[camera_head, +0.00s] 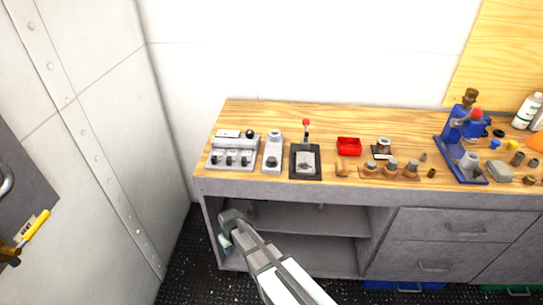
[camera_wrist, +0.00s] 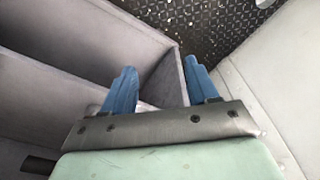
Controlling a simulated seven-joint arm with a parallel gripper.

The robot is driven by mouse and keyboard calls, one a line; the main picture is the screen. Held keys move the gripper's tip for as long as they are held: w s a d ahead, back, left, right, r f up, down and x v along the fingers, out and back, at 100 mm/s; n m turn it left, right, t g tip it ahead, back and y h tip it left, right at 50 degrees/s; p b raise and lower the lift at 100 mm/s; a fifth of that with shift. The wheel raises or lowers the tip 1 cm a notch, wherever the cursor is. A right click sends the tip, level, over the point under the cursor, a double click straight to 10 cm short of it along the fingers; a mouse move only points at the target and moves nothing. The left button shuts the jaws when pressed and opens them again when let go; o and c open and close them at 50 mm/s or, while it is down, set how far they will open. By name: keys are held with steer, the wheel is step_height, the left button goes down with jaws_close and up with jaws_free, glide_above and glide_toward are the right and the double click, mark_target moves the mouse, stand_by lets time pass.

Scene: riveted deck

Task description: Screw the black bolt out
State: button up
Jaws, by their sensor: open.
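I cannot tell for sure which thing is the black bolt; the candidates on the bench are small. Several bolt-like pieces (camera_head: 391,165) stand in a row on a wooden holder near the middle of the workbench top. A small dark piece (camera_head: 432,173) stands to their right. My gripper (camera_head: 225,241) hangs below the bench top, in front of the open shelf at the left end, well away from these pieces. In the wrist view its two blue fingers (camera_wrist: 162,82) are apart with nothing between them.
The wooden workbench top (camera_head: 230,114) carries a switch box (camera_head: 232,152), a grey-white block (camera_head: 272,156), a red-knobbed lever (camera_head: 306,135), a red bin (camera_head: 349,146) and a blue press (camera_head: 447,143). The open shelf (camera_head: 310,222) and its side panel lie near my gripper. A wall stands left.

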steer(key=w+a+r+n+t+y, duration=0.1)
steer(key=w+a+r, duration=0.1)
steer(key=a+r, duration=0.8)
steer(key=w+a+r+n+t+y, duration=0.1)
steer(key=w+a+r+t+y, duration=0.1)
steer(key=a+r, duration=0.8)
steer(key=w+a+r+m+t+y, duration=0.1)
steer(key=w+a+r+m, duration=0.15)
steer(key=r, duration=0.35)
steer(key=w+a+r+m, duration=0.1)
steer(key=w+a+r, duration=0.15)
steer(key=r, duration=0.35)
step_height(320, 180, up, 17)
steer(key=m+g+h, duration=0.5)
steer(key=m, duration=2.3)
glide_above(272, 159)
step_height(272, 159, down, 14)
steer(key=shift+r, duration=0.25)
